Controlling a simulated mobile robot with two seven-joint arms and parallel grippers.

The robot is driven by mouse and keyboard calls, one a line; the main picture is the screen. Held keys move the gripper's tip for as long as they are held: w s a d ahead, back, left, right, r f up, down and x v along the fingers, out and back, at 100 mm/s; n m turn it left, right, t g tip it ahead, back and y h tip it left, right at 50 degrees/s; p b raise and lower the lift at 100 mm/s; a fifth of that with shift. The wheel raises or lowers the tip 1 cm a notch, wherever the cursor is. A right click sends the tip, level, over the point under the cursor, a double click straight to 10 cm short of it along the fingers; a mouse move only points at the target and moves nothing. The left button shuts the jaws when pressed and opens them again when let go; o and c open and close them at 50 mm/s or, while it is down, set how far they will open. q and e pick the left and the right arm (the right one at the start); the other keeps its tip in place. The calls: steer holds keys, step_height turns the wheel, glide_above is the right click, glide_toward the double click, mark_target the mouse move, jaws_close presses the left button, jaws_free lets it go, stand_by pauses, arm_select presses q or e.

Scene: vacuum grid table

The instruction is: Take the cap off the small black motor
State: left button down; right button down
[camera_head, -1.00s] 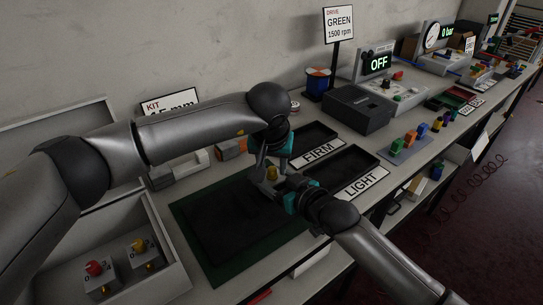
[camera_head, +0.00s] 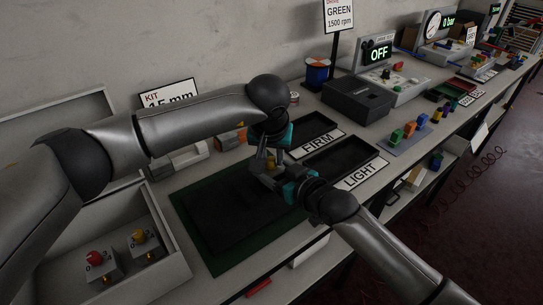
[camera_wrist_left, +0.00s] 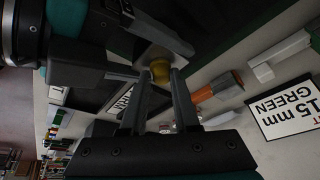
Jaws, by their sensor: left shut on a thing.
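My left gripper (camera_head: 264,163) points down over the dark mat. In the left wrist view its fingers (camera_wrist_left: 165,78) are shut on a small yellow-brass round piece (camera_wrist_left: 160,70), which also shows in the head view (camera_head: 270,160). My right gripper (camera_head: 276,178) comes in from the right, close against the left one. In the left wrist view its dark fingers (camera_wrist_left: 148,55) reach around a pale grey part touching the brass piece. Whether they grip it is hard to tell. I cannot clearly make out the black motor or its cap; the grippers hide much of this spot.
The green-edged mat (camera_head: 225,262) lies below the grippers. Two black trays, signed FIRM (camera_head: 317,143) and LIGHT (camera_head: 361,175), are beside it. A white-walled box (camera_head: 180,272) with red and yellow knobs stands at left. A dark grey box (camera_head: 358,98) stands behind the trays.

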mark_target(272, 161)
arm_select(q)
steer(key=shift+r, duration=0.1)
stand_by(0.6)
steer(key=shift+r, duration=1)
steer(key=shift+r, duration=2.05)
arm_select(e)
jaws_free()
